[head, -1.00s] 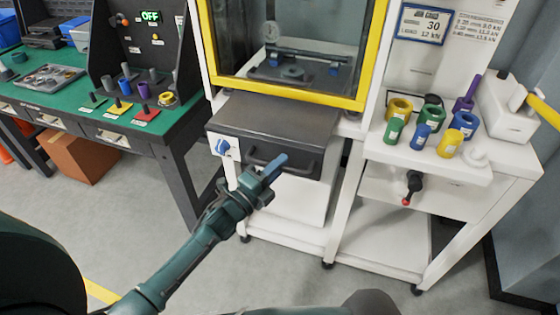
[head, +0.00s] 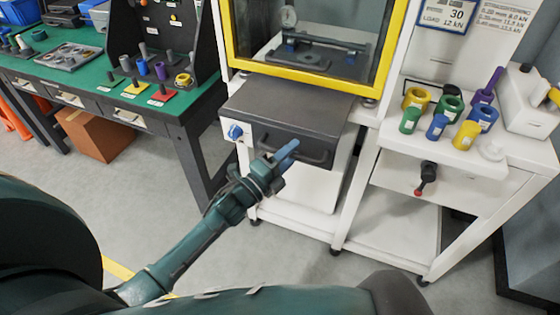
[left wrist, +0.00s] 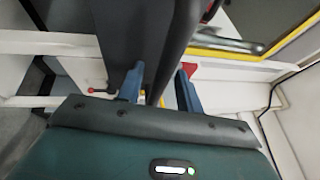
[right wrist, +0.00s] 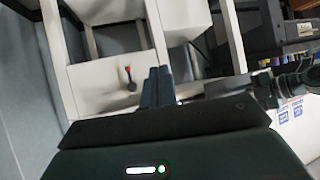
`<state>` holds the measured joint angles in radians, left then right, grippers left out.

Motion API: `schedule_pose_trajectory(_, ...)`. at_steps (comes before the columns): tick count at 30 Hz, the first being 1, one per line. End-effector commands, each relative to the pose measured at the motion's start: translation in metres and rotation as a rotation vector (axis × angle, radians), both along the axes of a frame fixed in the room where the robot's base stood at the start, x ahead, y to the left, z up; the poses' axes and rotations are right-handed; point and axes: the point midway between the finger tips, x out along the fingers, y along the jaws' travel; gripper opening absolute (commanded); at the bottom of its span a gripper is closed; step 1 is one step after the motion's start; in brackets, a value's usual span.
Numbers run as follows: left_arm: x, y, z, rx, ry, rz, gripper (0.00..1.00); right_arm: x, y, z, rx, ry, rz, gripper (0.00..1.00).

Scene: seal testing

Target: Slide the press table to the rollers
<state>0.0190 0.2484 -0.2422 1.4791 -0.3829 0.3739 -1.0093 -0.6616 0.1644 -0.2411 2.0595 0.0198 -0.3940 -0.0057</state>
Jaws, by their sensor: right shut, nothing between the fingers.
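The press table (head: 290,105) is a dark grey slab with a handle (head: 318,158) on its front face. It sits below the yellow-framed press window. My right gripper (right wrist: 158,88) shows only in the right wrist view, fingers together and empty. I cannot make out any rollers.
A blue knob (head: 235,132) is left of the handle. At right, a white bench (head: 460,155) holds several coloured rings and cylinders, with a red-tipped lever (head: 426,175) below. A green-topped workbench (head: 105,78) stands at left. Grey floor lies free in front.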

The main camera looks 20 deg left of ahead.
Motion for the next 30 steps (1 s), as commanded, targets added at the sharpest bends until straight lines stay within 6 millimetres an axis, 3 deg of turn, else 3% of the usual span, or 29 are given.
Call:
schedule_pose_trajectory(5, -0.014, 0.007, -0.005, 0.001, 0.002, 0.0, 0.36, 0.0, 0.0, -0.003, 0.001, 0.0, 0.0, 0.0)
schedule_pose_trajectory(21, -0.088, 0.041, -0.019, 0.001, 0.004, 0.001, 0.36, -0.002, 0.005, -0.007, 0.011, -0.011, 0.011, 0.0)
schedule_pose_trajectory(30, -0.113, 0.052, -0.023, 0.0, 0.001, 0.0, 0.36, 0.0, 0.007, -0.003, 0.014, -0.029, 0.019, 0.0)
